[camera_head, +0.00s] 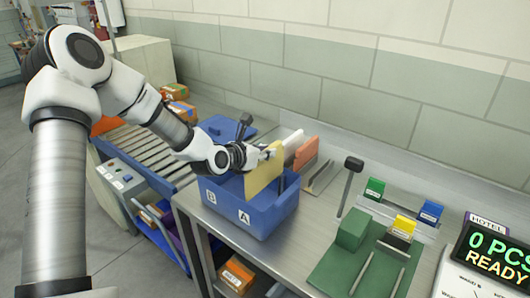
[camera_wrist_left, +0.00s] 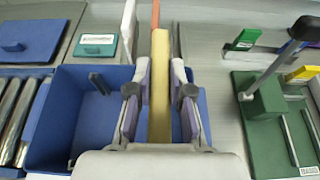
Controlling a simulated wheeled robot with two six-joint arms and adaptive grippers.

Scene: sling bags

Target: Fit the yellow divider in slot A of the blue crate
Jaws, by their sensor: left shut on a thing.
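My left gripper (camera_head: 268,152) is shut on the upper part of the yellow divider (camera_head: 262,174), a thin upright panel. In the left wrist view the divider (camera_wrist_left: 160,70) stands between the fingers (camera_wrist_left: 160,88) of that gripper. The blue crate (camera_head: 262,222) sits on the metal bench, with labels B on the left and A on the right of its front. The divider is at the A side, its lower edge near the front rim. I cannot tell whether it is inside a slot. The crate's left part (camera_wrist_left: 75,125) looks mostly empty. My right gripper is not in view.
Orange (camera_head: 306,152) and white (camera_head: 293,141) panels stand just behind the crate. A black-topped post (camera_head: 347,185), a green fixture (camera_head: 353,228) and small coloured blocks lie to the right. A roller conveyor (camera_head: 150,150) is on the left. Some bench is clear before the fixture.

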